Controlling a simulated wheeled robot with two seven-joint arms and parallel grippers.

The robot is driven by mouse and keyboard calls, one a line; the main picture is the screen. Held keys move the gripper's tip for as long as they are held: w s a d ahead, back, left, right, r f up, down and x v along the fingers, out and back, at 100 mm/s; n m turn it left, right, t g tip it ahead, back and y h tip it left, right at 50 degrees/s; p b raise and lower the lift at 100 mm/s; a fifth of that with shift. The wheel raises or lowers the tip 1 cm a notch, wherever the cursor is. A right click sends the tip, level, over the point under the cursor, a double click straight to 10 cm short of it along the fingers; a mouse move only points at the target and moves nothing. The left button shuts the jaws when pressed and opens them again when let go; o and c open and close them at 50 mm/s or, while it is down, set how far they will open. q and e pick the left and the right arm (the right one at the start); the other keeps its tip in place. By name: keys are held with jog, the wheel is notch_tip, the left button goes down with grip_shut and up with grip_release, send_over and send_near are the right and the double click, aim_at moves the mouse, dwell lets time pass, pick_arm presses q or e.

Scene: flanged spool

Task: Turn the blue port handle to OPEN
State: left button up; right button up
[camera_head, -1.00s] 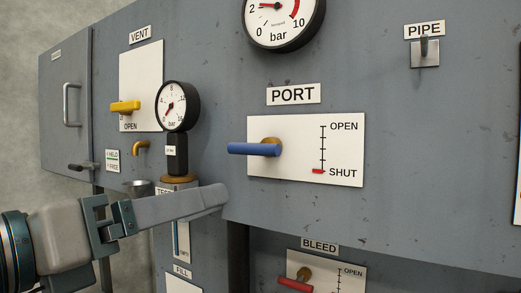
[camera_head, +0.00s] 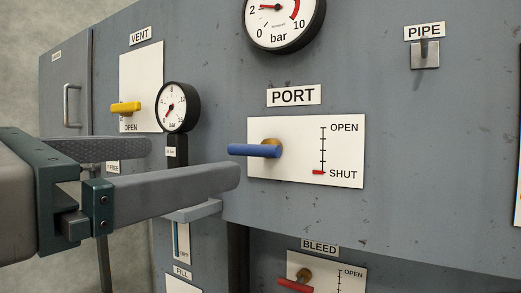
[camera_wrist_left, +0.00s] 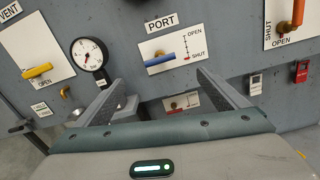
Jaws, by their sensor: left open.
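The blue port handle (camera_head: 252,150) points left from a brass hub on the white PORT plate (camera_head: 305,135). The red marker (camera_head: 318,172) on the plate's scale stands at SHUT. My left gripper (camera_head: 195,160) is open and empty, left of and slightly below the handle. In the left wrist view the blue handle (camera_wrist_left: 160,60) shows beyond and between the spread fingertips (camera_wrist_left: 160,82), apart from them. My right gripper is in neither view.
A small dial gauge (camera_head: 172,107) and the yellow VENT handle (camera_head: 125,107) are on the left. The red BLEED handle (camera_head: 294,285) is below. A PIPE hook (camera_head: 425,52) is upper right.

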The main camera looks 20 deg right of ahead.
aim_at(250, 152)
pick_arm(q)
jog(key=shift+d, duration=0.1)
jog(key=p+x, duration=0.8)
jog(key=x, duration=0.8)
jog(key=shift+w+d+r+p, duration=0.15)
jog(key=shift+w+p, duration=0.05)
jog(key=shift+p, duration=0.1)
jog(key=shift+w+d, duration=0.25)
jog(key=shift+d, duration=0.1)
jog(key=c, duration=1)
